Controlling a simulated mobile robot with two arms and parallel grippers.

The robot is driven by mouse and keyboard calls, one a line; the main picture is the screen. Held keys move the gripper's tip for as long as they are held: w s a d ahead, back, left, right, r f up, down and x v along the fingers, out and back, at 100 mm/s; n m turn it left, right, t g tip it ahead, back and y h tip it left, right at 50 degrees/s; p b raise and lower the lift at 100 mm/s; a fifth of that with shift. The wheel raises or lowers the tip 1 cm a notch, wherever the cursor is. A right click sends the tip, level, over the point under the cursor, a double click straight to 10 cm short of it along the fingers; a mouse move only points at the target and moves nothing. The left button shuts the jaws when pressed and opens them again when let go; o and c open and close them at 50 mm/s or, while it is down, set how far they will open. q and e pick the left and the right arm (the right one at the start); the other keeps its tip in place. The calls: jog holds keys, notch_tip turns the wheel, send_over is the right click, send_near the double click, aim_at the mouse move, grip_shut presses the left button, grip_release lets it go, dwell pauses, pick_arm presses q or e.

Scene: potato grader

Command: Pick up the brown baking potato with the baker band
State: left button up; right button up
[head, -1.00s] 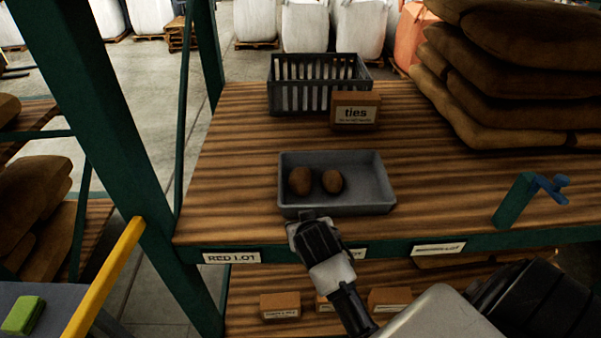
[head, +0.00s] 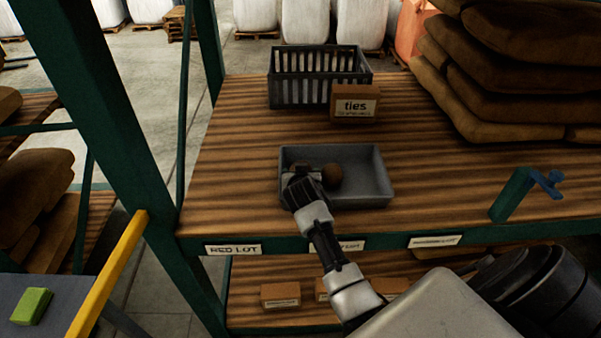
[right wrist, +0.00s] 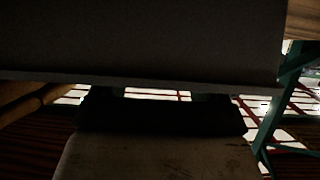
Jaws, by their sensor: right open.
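Two brown potatoes lie in a shallow grey tray (head: 372,200) on the wooden shelf. The right-hand potato (head: 332,174) is partly in view. The left-hand potato (head: 304,168) is almost wholly hidden behind my right gripper (head: 299,178); only a sliver of it shows. No band can be made out on either potato. My right gripper is open and at the left part of the tray, over or around the left-hand potato; I cannot tell which. The right wrist view is very dark and shows no potato. My left gripper is not in view.
A dark slatted crate (head: 300,92) and a brown box marked "ties" (head: 355,104) stand behind the tray. Stacked brown sacks (head: 510,95) are at the back right. The shelf left of the tray is bare.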

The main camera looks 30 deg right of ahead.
jog(key=shift+x, duration=1.75)
jog(key=shift+s, duration=0.1)
jog(key=c, duration=0.6)
jog(key=shift+r, duration=0.1)
jog(key=shift+c, duration=0.5)
